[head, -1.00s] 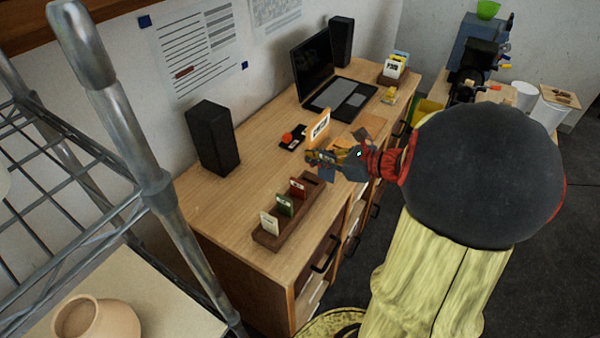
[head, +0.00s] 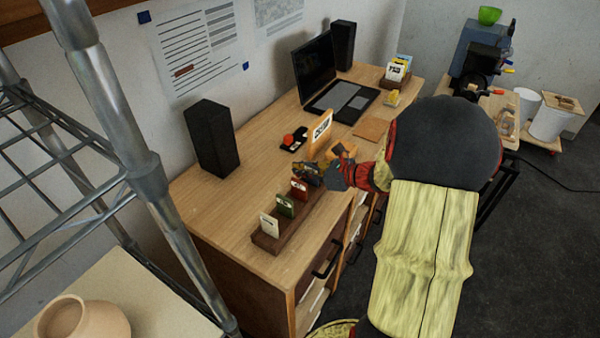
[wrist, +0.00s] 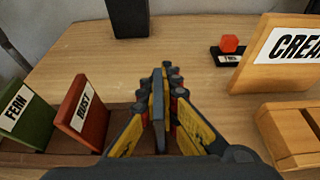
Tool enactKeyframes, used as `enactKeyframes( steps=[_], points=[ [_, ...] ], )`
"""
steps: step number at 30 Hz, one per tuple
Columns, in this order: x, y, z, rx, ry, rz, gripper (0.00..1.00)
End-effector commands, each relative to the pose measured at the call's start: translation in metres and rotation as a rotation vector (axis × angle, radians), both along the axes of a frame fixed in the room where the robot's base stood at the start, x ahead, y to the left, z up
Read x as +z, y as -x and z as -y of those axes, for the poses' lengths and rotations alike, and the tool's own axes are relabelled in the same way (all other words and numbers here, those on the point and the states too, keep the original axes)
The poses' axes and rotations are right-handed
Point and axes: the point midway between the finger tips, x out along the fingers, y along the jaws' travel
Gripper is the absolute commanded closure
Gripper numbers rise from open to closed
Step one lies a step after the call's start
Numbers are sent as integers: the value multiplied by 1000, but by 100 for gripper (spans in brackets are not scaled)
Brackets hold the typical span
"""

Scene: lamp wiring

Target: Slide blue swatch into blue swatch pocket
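My gripper (head: 308,172) is over the far end of a dark brown swatch rack (head: 267,242) on the desk. In the wrist view my gripper (wrist: 160,118) is shut on a thin blue-grey swatch (wrist: 158,90), seen nearly edge-on and upright. The rack holds a white swatch (head: 269,225), a green swatch (head: 285,205) marked FERN and a red swatch (head: 299,189) marked RUST. The held swatch is to the right of the red one in the wrist view. The blue pocket and the swatch's lower edge are hidden by my fingers.
A wooden CREAM sign (wrist: 284,50) stands to the right, with a wooden block (wrist: 290,135) in front of it. A small black holder with a red knob (wrist: 229,45) is behind. A black speaker (head: 211,140) and a laptop (head: 340,95) stand farther back.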

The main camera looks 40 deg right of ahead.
Motion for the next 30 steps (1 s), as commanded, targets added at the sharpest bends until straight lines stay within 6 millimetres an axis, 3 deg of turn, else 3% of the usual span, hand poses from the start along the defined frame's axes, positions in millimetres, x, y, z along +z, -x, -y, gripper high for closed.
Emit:
enactKeyframes(
  steps=[9,20,30],
  points=[
    [-3,0,0,0,1,0,100],
    [-1,0,0,0,1,0,77],
    [3,0,0,1,2,1,77]
  ],
)
